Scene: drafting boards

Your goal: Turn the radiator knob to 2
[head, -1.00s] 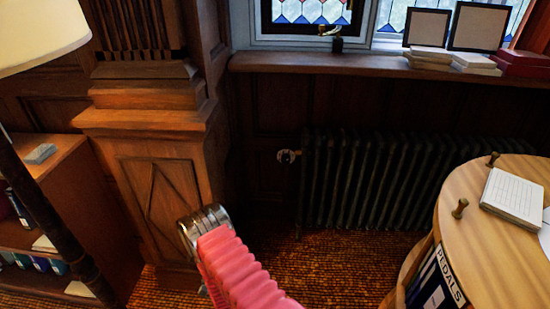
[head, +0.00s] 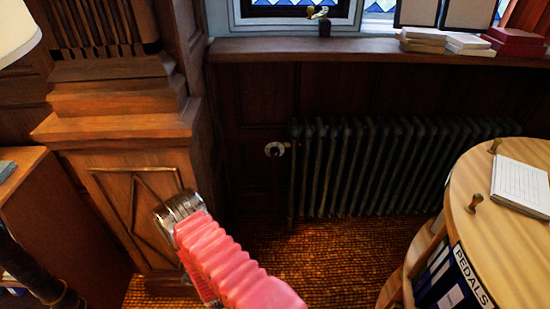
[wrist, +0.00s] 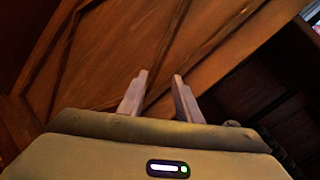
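The radiator knob (head: 274,149) is a small round dial, pale with a dark centre, at the left end of the dark ribbed radiator (head: 385,170). Its numbers are too small to read. In the head view my pink ribbed arm with its metal collar reaches up from the bottom, left of and in front of the knob; the fingers are hidden there. In the wrist view my gripper (wrist: 158,95) shows two pale fingers apart with nothing between them, facing the wooden panelling. The knob cannot be made out in the wrist view.
A wooden pillar base (head: 135,200) stands close at the left, behind my arm. A round wooden table (head: 515,235) with a notepad (head: 521,186) and binders is at the right. A window sill (head: 350,50) runs above the radiator. Carpet (head: 340,255) is clear between.

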